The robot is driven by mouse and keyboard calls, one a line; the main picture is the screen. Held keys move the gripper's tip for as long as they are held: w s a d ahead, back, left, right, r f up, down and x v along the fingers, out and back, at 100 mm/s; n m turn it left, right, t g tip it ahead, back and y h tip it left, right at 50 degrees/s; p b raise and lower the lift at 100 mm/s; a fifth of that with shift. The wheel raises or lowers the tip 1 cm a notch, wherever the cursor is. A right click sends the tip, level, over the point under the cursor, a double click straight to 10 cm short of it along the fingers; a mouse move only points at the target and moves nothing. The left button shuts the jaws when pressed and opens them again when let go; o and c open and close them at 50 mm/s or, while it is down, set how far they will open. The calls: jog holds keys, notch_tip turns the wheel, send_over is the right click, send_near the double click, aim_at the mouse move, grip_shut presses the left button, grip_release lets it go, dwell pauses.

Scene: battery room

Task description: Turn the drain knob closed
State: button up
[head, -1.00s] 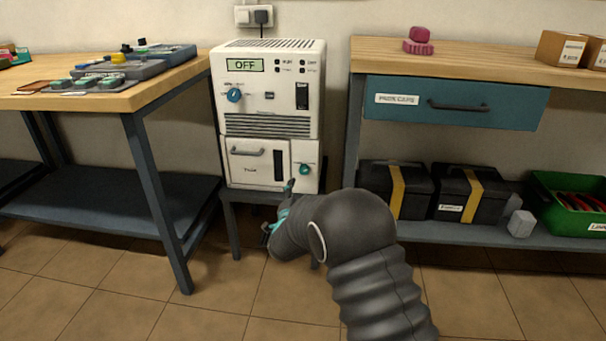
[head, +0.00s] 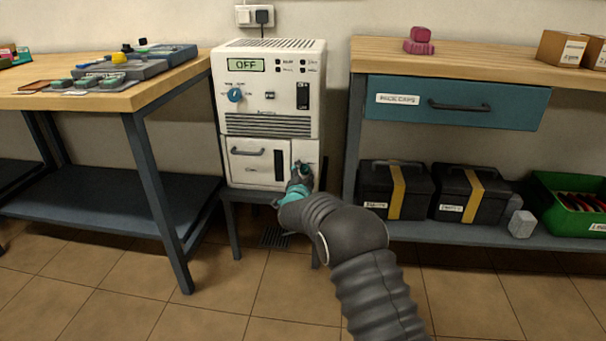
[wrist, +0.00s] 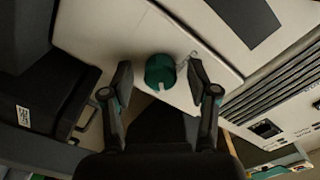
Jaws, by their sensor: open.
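The drain knob (wrist: 160,72) is a teal-green round knob with a pale pointer mark, on the white lower right panel of the machine (head: 270,95). In the wrist view it lies between and just beyond the two fingertips, with a gap on each side. My gripper (wrist: 160,78) is open and points at the panel. In the head view my gripper (head: 302,170) is in front of the lower right panel and covers most of the knob. Whether the fingers touch the panel cannot be told.
The machine's display reads OFF. A blue knob (head: 235,95) sits higher on its front, and a drawer with a handle (head: 248,152) is left of the drain panel. A workbench (head: 130,95) stands at left, a bench with a teal drawer (head: 455,103) at right.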

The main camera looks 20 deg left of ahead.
grip_shut()
jog(key=shift+n, duration=0.3)
jog(key=n, duration=0.8)
jog(key=n+p, duration=0.1)
jog(key=n, duration=0.3)
jog(key=shift+d+r+n+p, duration=0.1)
jog(key=shift+n+p, duration=0.2)
jog(key=n+p, duration=0.1)
jog(key=n, duration=0.3)
jog(key=shift+n, duration=0.3)
